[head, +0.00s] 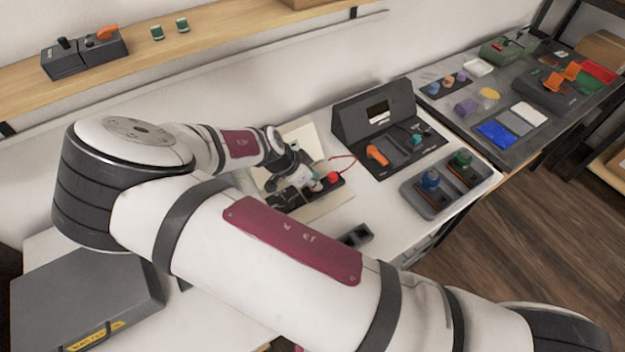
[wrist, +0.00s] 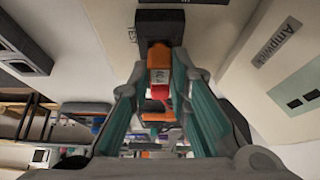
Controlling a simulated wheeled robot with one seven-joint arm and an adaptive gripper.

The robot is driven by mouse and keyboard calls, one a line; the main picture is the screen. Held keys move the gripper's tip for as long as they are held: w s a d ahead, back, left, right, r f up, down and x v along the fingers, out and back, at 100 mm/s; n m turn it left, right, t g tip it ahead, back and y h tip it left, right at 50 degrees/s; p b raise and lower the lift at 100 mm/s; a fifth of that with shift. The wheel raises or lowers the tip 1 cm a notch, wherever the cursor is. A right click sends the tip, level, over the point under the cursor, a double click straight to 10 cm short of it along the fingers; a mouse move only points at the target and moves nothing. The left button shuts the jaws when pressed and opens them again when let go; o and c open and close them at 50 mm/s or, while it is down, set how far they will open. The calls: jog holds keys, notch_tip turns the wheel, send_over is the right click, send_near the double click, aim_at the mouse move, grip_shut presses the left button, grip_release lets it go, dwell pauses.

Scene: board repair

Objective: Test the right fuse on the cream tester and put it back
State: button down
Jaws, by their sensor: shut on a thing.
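The cream tester (head: 308,138) stands on the white bench beyond my forearm, partly hidden by my wrist. In the wrist view its pale face (wrist: 222,28) carries dark lettering and a dark block marked TEST (wrist: 158,22). My gripper (head: 314,184) is low over the tester's dark strip. In the wrist view my gripper (wrist: 160,82) has its teal-padded fingers closed around an orange fuse (wrist: 159,60) with a red and pale lower part. The fuse lines up against the dark block; I cannot tell whether it is seated in it.
A red knob (head: 333,177) and red lead are beside my gripper. A dark sloped console (head: 372,108) with an orange lever and a grey tray (head: 408,190) stand to the right. A small dark holder (head: 357,236) lies near my arm. A grey case (head: 80,290) is lower left.

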jog(key=shift+f, duration=0.35)
dwell(0.3)
jog(key=c, duration=1.4)
grip_release()
jog(key=shift+o, duration=0.5)
jog(key=shift+o, duration=0.9)
jog(key=shift+r, duration=0.2)
jog(key=shift+r, duration=0.35)
jog(key=shift+r+p, duration=0.7)
jog(key=shift+r, duration=0.4)
